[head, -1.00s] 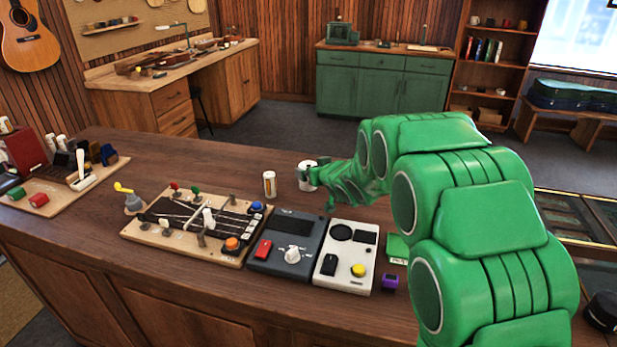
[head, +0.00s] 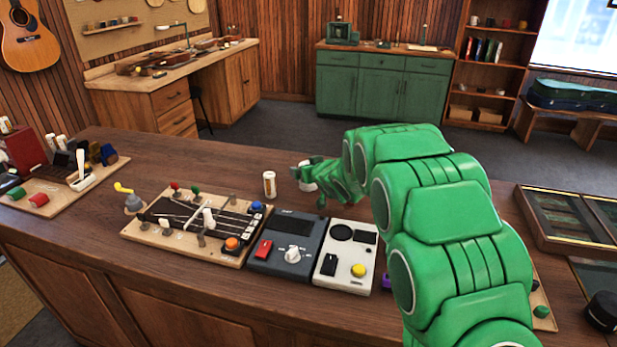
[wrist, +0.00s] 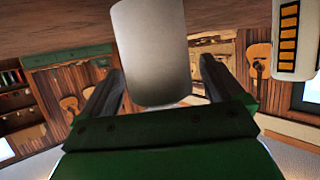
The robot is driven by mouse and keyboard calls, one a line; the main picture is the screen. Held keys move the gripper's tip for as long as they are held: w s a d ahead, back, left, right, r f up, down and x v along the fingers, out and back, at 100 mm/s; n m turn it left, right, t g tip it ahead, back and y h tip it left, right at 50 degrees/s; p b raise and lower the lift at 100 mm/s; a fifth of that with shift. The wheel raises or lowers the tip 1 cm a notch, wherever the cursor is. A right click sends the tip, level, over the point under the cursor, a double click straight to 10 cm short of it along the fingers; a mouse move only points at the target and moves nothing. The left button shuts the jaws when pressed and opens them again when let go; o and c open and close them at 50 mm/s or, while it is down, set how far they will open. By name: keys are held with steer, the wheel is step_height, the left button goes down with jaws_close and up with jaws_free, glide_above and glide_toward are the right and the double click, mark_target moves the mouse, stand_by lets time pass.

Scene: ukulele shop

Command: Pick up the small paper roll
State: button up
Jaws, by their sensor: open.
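A plain white cylinder (head: 306,187), which looks like the small paper roll, stands on the wooden counter, partly hidden by my gripper in the head view. In the wrist view this white roll (wrist: 150,50) fills the space between my two dark fingers. My gripper (wrist: 158,82) is open, with one finger on each side of the roll and a gap showing on both sides. Whether a finger touches it cannot be told. My gripper (head: 309,182) also shows in the head view, low over the counter.
A white cylinder with an orange label (head: 269,184) stands just left of my gripper; it shows at the upper right of the wrist view (wrist: 286,40). A wooden board with knobs (head: 190,222), a dark grey box (head: 285,243) and a white box (head: 346,258) lie nearer the front.

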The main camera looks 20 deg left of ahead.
steer(key=c, duration=1.1)
steer(key=shift+c, duration=0.2)
steer(key=shift+r, duration=0.6)
step_height(320, 180, up, 2)
steer(key=shift+r, duration=0.15)
steer(key=s+d+r, duration=0.6)
steer(key=s+r, duration=0.3)
steer(key=s, duration=0.3)
steer(key=shift+s+r, duration=0.25)
steer(key=shift+s, duration=0.05)
